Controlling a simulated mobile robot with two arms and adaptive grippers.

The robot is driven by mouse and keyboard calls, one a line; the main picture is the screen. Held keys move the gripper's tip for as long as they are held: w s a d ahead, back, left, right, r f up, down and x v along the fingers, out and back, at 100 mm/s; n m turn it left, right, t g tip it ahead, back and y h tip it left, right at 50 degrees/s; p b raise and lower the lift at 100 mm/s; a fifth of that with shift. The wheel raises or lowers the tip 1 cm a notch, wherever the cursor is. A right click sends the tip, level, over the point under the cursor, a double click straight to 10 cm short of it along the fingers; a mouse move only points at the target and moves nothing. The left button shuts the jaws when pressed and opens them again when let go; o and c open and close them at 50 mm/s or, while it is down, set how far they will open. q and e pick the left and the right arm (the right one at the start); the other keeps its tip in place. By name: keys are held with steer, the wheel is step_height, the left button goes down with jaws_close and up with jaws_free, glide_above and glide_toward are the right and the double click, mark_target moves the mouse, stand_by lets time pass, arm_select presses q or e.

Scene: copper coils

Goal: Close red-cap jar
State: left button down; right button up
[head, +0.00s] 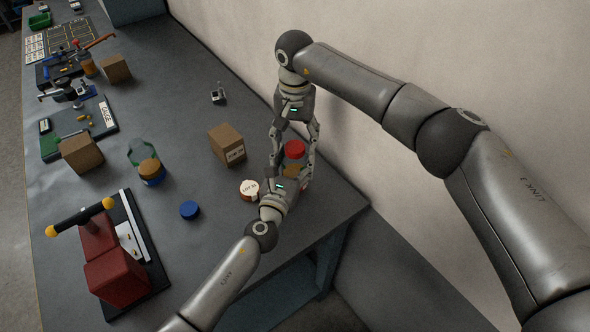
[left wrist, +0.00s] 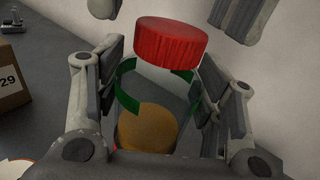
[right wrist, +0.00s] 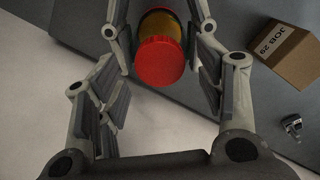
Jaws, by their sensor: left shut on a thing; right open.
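The jar (head: 292,169), with amber contents, is near the table's right end, and the red cap (head: 295,149) is at its top. My left gripper (head: 287,180) is shut around the jar's sides. In the left wrist view the jar (left wrist: 150,130) looks clear with a green band, and the cap (left wrist: 172,42) is above the amber contents. I cannot tell whether the cap is fully seated. My right gripper (head: 296,135) is open above the jar. In the right wrist view the cap (right wrist: 159,62) is ahead of its spread fingers.
A cardboard box (head: 227,145), a round white-topped item (head: 249,189) and a blue cap (head: 189,210) are left of the jar. Another jar (head: 150,168) and a red press (head: 113,265) stand further left. The wall (head: 235,50) is close behind; the table edge is near.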

steer(key=shift+r, duration=1.35)
steer(key=shift+c, duration=0.3)
step_height(320, 180, up, 4)
steer(key=shift+f, duration=0.25)
steer(key=shift+f, duration=4.05)
steer(key=c, duration=1.1)
steer(key=o, duration=1.2)
steer(key=shift+c, duration=0.2)
